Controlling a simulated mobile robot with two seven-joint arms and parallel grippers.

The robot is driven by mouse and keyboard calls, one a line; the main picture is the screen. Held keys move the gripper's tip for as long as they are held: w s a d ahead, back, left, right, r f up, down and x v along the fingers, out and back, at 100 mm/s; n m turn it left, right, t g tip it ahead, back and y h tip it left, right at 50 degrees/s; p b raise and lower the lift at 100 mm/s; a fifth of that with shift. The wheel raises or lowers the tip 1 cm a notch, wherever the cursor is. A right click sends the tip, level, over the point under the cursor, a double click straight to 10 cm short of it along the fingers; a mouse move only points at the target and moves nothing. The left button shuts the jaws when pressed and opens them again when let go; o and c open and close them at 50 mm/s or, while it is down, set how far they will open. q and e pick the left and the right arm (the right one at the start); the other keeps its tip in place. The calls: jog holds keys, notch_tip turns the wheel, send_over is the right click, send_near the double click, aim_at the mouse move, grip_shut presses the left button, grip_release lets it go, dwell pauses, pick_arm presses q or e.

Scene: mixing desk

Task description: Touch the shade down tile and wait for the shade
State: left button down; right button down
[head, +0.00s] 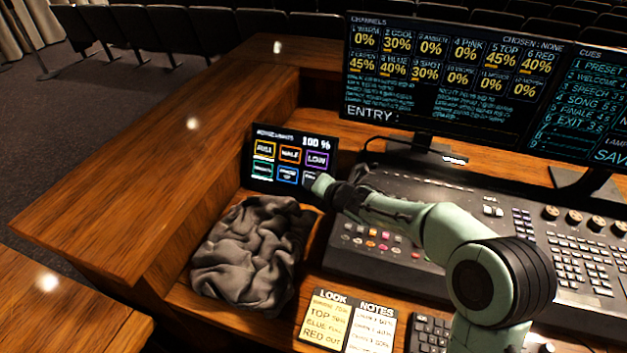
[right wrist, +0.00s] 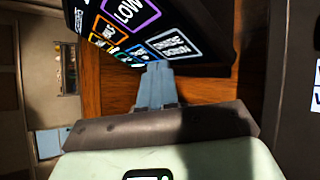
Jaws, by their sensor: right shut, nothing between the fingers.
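A small black touch panel (head: 290,138) stands upright left of the console, with coloured tiles and a reading of 100 %. Its shade down tile (head: 309,178) is at the lower right, partly covered by my right gripper (head: 320,184). In the right wrist view the shade down tile (right wrist: 174,46) has a pale outline, beside a blue tile (right wrist: 138,53). My right gripper shows there too (right wrist: 154,70), shut and empty, its tips at the panel's lower edge close to the tile. I cannot tell whether they touch it. My left gripper is out of view.
A crumpled grey cloth (head: 252,252) lies in front of the panel. The mixing console (head: 440,215) and two monitors (head: 440,90) stand to the right. Look and notes cards (head: 347,320) and a keyboard (head: 430,335) lie in front. A wooden ledge (head: 150,190) runs along the left.

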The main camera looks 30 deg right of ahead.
jog(key=shift+w+d, duration=0.1)
jog(key=shift+d, duration=0.05)
jog(key=shift+w+d+f, duration=0.15)
jog(key=shift+d+f, duration=0.05)
dwell(0.3)
